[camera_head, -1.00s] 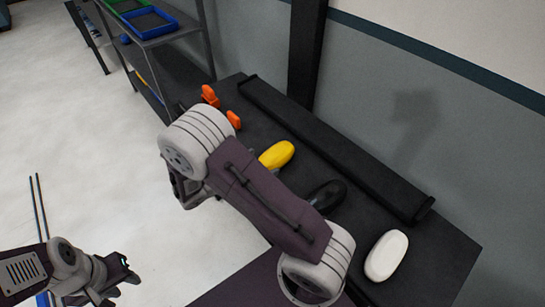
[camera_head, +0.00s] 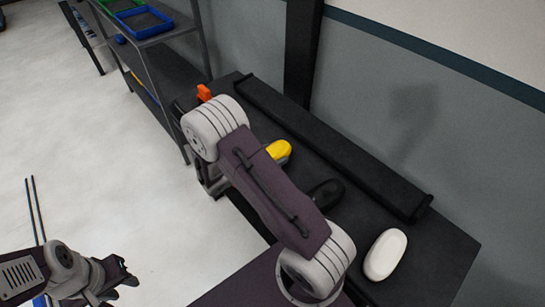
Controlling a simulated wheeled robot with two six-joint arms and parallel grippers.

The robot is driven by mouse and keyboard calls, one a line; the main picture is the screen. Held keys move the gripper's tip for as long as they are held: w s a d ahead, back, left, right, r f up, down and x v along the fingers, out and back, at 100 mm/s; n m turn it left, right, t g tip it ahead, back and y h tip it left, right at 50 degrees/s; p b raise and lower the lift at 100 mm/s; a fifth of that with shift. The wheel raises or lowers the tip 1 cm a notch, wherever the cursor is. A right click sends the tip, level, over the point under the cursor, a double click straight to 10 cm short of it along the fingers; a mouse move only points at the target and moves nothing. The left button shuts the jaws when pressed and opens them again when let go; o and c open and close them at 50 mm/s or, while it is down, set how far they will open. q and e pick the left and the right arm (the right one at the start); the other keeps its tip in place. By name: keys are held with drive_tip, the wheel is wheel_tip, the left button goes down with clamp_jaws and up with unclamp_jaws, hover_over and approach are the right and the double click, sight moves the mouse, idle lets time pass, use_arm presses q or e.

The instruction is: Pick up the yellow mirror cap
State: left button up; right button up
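The yellow mirror cap (camera_head: 279,150) lies on the dark bench, partly hidden by my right arm. My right arm crosses in front of the bench. Its gripper is mostly hidden behind the arm links; a small grey-dark part (camera_head: 284,161), probably of this gripper, shows at the cap's lower edge. I cannot tell whether its fingers are open or shut, or touch the cap. My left gripper (camera_head: 127,272) is low at the left, over the floor, its fingers apart and empty, far from the cap.
A black mirror cap (camera_head: 326,193) and a white one (camera_head: 385,254) lie on the bench (camera_head: 437,262). A long black roll or bar (camera_head: 335,150) runs along the wall. An orange object (camera_head: 204,92) sits at the bench's far end. A shelf with trays (camera_head: 143,20) stands at upper left.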

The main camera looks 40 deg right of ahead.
sight(273, 150)
drive_tip(key=c, duration=0.7)
drive_tip(key=shift+r, duration=0.2)
wheel_tip(273, 150, up, 4)
drive_tip(key=p, duration=0.4)
drive_tip(key=s+d+r+p, duration=0.1)
drive_tip(key=s+r+p, duration=0.1)
drive_tip(key=s, duration=0.1)
drive_tip(key=s+d+r+p, duration=0.1)
drive_tip(key=s+r+p, duration=0.1)
drive_tip(key=s+p, duration=0.1)
drive_tip(key=s+r+p, duration=0.2)
drive_tip(key=s, duration=0.3)
drive_tip(key=shift+s+d+r+p, duration=0.15)
drive_tip(key=shift+d+r+p, duration=0.1)
drive_tip(key=shift+d+p, duration=0.15)
